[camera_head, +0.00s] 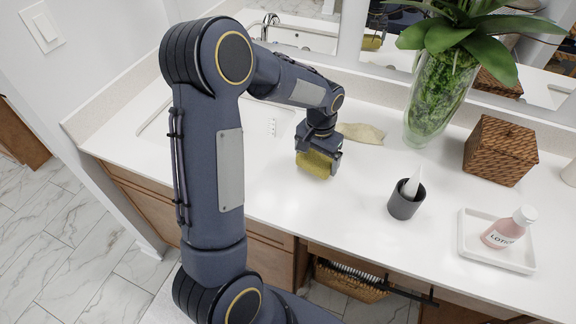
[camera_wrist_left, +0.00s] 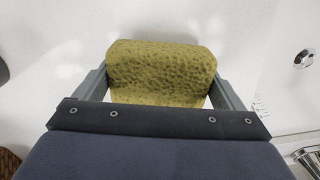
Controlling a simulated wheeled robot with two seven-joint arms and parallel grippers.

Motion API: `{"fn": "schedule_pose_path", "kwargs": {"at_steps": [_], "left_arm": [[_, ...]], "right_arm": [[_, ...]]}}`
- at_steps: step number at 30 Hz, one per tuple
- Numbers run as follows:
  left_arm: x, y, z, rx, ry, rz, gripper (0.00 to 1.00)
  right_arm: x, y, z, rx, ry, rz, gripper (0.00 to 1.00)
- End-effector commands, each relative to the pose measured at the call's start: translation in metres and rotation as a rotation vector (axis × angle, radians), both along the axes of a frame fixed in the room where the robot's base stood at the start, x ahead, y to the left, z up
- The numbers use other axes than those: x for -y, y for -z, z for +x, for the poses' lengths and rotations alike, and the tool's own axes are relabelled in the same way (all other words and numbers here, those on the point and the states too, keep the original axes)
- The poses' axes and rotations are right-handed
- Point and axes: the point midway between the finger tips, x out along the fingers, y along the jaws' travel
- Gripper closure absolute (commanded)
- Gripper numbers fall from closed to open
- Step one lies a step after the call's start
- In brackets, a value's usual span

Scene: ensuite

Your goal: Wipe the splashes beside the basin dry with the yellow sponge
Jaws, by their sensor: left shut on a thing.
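The yellow sponge (camera_head: 315,163) is held in my left gripper (camera_head: 318,158), low over the white counter (camera_head: 270,205) to the right of the basin. In the left wrist view the sponge (camera_wrist_left: 160,72) sits between the two fingers, which press on its sides. I cannot tell whether the sponge touches the counter. The basin (camera_head: 262,118) is partly hidden behind my left arm. No splashes can be made out clearly on the counter. My right gripper is not in view.
A beige cloth-like piece (camera_head: 362,133) lies just behind the gripper. A glass vase with a plant (camera_head: 432,100), a woven box (camera_head: 500,150), a dark cup (camera_head: 406,200) and a white tray (camera_head: 470,250) with a lotion bottle (camera_head: 508,228) stand to the right.

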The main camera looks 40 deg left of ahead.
Motion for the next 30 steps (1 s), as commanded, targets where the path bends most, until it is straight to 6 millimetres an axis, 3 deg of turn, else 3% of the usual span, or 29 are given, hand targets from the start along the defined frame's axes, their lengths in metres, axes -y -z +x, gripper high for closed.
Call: {"fn": "schedule_pose_path", "kwargs": {"at_steps": [1, 18, 30], "left_arm": [[-0.001, -0.012, 0.001, 0.004, -0.002, 0.000, 0.31], [-0.002, -0.062, 0.000, 0.004, -0.001, 0.001, 0.31], [-0.002, -0.066, 0.000, 0.004, -0.001, 0.001, 0.31]], "right_arm": [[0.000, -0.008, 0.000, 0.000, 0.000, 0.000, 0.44], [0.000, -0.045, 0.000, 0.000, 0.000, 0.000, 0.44], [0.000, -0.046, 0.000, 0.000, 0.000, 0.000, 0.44]]}}
